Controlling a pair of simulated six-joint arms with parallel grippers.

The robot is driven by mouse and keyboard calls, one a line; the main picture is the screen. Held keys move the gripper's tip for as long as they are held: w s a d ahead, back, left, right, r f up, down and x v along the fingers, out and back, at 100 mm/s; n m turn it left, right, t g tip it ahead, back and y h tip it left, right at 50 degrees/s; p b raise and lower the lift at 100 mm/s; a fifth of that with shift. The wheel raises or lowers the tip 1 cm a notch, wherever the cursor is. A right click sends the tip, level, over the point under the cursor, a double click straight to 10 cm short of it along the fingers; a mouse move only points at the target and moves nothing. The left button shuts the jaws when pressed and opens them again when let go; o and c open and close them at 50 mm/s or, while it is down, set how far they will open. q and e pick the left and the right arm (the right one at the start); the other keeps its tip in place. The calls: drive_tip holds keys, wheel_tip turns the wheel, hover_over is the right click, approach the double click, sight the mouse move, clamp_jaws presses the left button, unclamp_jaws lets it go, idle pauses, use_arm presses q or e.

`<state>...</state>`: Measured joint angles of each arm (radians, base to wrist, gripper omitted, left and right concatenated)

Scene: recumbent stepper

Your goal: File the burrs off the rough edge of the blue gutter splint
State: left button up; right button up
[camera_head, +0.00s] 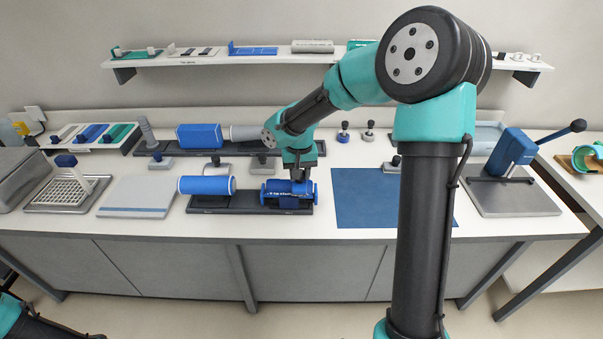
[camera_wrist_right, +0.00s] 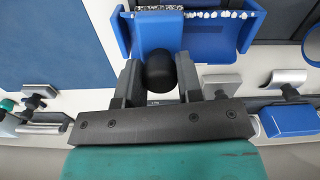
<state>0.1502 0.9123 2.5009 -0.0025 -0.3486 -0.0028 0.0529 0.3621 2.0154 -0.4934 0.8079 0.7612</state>
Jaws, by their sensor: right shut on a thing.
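The blue gutter splint (camera_head: 270,193) lies on a black stand at the middle front of the bench. In the right wrist view the splint (camera_wrist_right: 213,42) is a blue trough with raised ends. White burrs (camera_wrist_right: 215,14) line part of its far edge; a grey speckled strip (camera_wrist_right: 158,8) continues at the left. My right gripper (camera_head: 296,182) is down at the splint. In the wrist view its fingers (camera_wrist_right: 160,82) are shut on a black round-ended handle (camera_wrist_right: 161,70). My left gripper is out of view.
A blue roll (camera_head: 207,185) lies left of the splint on the black stand (camera_head: 225,205). A blue mat (camera_head: 350,200) lies to the right, and a lever press (camera_head: 515,155) stands farther right. A grey board (camera_head: 138,197) lies left. A rack with a blue block (camera_head: 200,136) stands behind.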

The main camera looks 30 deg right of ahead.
drive_tip(key=shift+w+a+f, duration=0.1)
drive_tip(key=shift+w+a, duration=0.25)
drive_tip(key=shift+a, duration=0.2)
drive_tip(key=shift+a, duration=0.15)
drive_tip(key=shift+w+a, duration=0.6)
drive_tip(key=shift+a, duration=0.1)
drive_tip(key=shift+w+a, duration=0.6)
drive_tip(key=shift+a, duration=0.15)
drive_tip(key=shift+a, duration=0.15)
drive_tip(key=shift+w+a, duration=0.55)
drive_tip(key=shift+a, duration=0.15)
